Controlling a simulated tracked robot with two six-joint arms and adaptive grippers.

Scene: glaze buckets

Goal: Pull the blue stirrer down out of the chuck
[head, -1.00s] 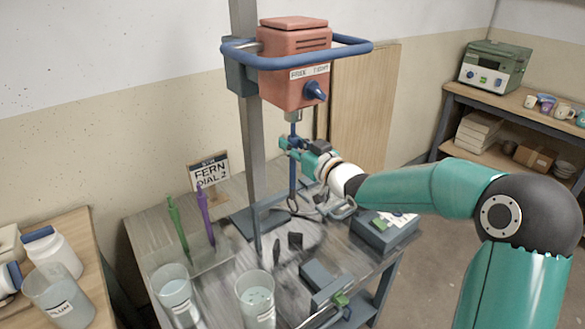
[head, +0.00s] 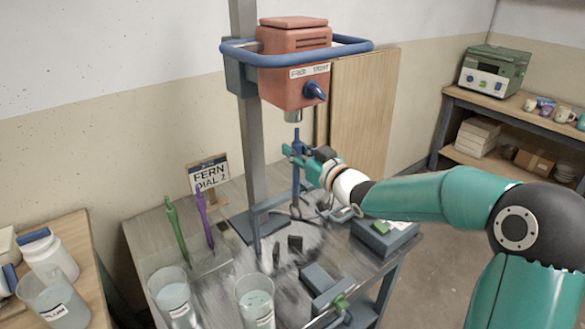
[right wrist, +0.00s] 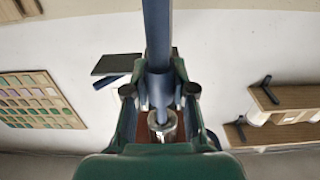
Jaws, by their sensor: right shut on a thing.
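The blue stirrer (head: 296,180) is upright below the red mixer head (head: 294,75). Its top end is just under the metal chuck (head: 293,115), with a small gap showing between them in the head view. My right gripper (head: 297,155) is shut around the stirrer's shaft. In the right wrist view the blue shaft (right wrist: 157,45) runs between the fingers of my right gripper (right wrist: 158,90), with the chuck (right wrist: 162,124) beyond it. The stirrer's lower end is close above the table and partly unclear. My left gripper is not in view.
Two glaze buckets (head: 172,298) and (head: 256,303) stand at the table's front. A green stirrer (head: 176,230) and a purple stirrer (head: 205,218) stand in a rack at left. The mixer post (head: 252,150) is just left of the blue stirrer. A grey box (head: 384,236) sits right.

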